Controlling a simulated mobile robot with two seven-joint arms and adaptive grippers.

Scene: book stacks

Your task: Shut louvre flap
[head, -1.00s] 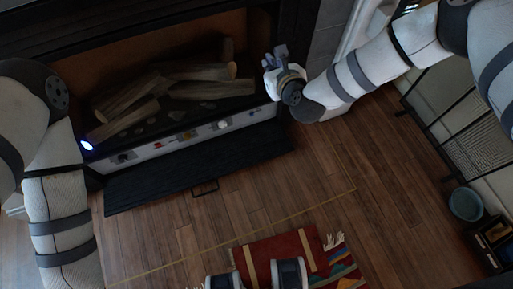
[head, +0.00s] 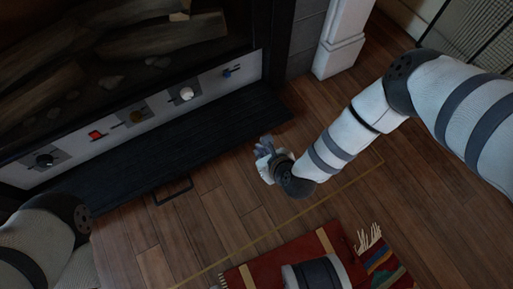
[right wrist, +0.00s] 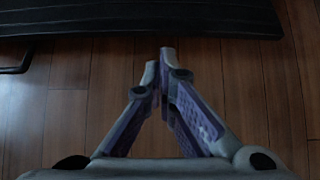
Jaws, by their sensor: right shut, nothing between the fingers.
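The louvre flap (head: 150,150) is a dark slatted panel along the fireplace's lower front in the head view. It lies folded out and down over the floor, below the pale control strip. A dark handle loop (head: 173,191) sticks out from its front edge. My right gripper (head: 265,146) is shut and empty, just in front of the flap's right part and apart from the handle. In the right wrist view its fingertips (right wrist: 160,58) meet over the wooden floor, the flap's dark edge (right wrist: 150,20) lies beyond, and the handle (right wrist: 15,68) shows at left. My left gripper is out of view.
The control strip (head: 160,105) carries several knobs and a red switch. Logs (head: 160,40) lie in the firebox above. A white pillar base (head: 340,50) stands right of the fireplace. A red patterned rug (head: 285,262) lies in front. Bare wooden floor (head: 235,205) lies between.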

